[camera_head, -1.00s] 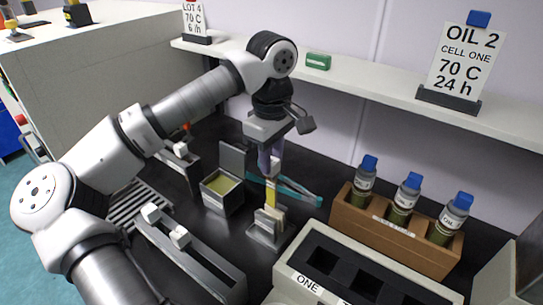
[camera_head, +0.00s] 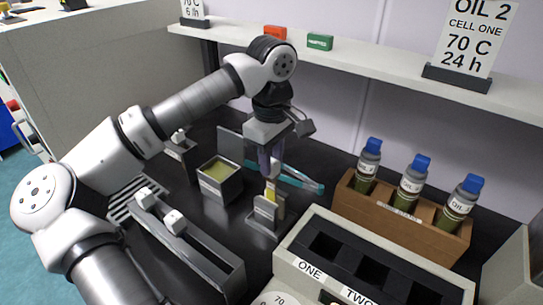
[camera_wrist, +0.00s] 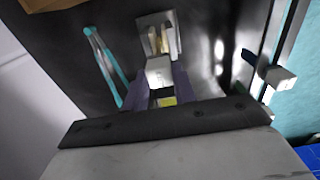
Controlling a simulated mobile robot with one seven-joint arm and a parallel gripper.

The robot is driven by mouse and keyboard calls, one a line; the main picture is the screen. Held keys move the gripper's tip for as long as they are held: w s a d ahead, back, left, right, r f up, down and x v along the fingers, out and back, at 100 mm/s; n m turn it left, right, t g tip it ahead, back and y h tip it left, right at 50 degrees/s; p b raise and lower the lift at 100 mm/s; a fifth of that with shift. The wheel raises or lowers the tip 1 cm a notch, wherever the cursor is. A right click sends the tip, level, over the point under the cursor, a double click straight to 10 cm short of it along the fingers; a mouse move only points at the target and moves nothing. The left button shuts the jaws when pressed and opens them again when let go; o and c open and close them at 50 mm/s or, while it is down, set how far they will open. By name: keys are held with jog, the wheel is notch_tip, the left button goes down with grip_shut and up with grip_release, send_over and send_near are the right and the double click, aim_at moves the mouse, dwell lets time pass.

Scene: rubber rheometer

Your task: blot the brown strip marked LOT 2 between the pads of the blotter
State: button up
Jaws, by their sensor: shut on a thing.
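The blotter (camera_head: 262,225) is a small grey metal stand with upright pale pads, on the dark bench below my gripper. It also shows in the wrist view (camera_wrist: 172,22). My gripper (camera_head: 270,160) is shut on a white block (camera_head: 275,171), with a narrow yellow piece (camera_head: 270,193) beneath it. The yellow piece reaches down to the blotter pads, and its lower end is hidden among them. In the wrist view the white block (camera_wrist: 159,72) lies close to the pads. I cannot read a LOT 2 mark or make out a brown strip.
Teal tongs (camera_head: 300,180) lie just behind the blotter. An open metal box (camera_head: 220,190) stands to its left, and a rail with white blocks (camera_head: 190,240) lies further left. A wooden rack (camera_head: 400,228) with oil bottles and a slotted unit (camera_head: 325,265) stand to the right.

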jog(key=shift+f+b, duration=1.2)
jog(key=shift+f, duration=0.5)
jog(key=shift+r, duration=0.25)
dwell(0.4)
